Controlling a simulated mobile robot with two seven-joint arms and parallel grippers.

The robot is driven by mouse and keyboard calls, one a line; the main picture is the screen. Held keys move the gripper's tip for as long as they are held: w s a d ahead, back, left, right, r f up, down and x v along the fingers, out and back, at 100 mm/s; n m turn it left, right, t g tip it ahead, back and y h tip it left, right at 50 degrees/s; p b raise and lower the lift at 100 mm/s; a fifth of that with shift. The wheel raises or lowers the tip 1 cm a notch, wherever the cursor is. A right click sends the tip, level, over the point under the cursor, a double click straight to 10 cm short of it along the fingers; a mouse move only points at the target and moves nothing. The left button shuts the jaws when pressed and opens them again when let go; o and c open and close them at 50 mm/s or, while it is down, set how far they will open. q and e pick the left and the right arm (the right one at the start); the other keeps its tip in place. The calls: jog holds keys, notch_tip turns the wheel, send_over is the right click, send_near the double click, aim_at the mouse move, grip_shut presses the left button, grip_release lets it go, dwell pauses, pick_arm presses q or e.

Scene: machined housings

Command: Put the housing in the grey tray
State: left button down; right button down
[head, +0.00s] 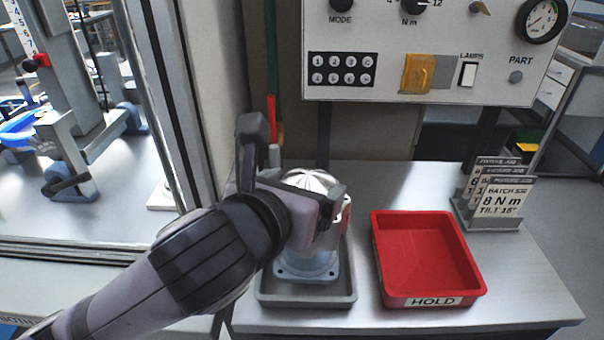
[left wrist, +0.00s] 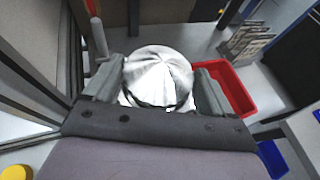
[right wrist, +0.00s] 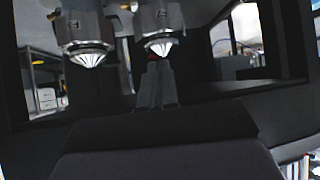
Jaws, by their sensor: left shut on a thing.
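The housing (head: 305,262) is a silver metal part with a ribbed dome top and a flanged base. It stands upright within the outline of the grey tray (head: 345,300); I cannot tell whether its base touches the tray floor. My left gripper (head: 318,203) is shut on the housing's upper part and hides much of its middle. In the left wrist view the dome (left wrist: 158,78) sits between the two fingers. My right gripper (right wrist: 157,85) shows only in the right wrist view, its fingers close together with nothing seen between them.
A red tray (head: 428,250) marked HOLD stands right of the grey tray. A card holder (head: 490,198) is at the back right of the bench (head: 520,275). A control panel (head: 430,60) hangs above the back. A framed glass partition (head: 175,110) stands on the left.

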pick_arm(q)
jog(key=shift+f, duration=1.5)
grip_release()
jog(key=shift+f, duration=0.2)
jog(key=shift+r, duration=0.15)
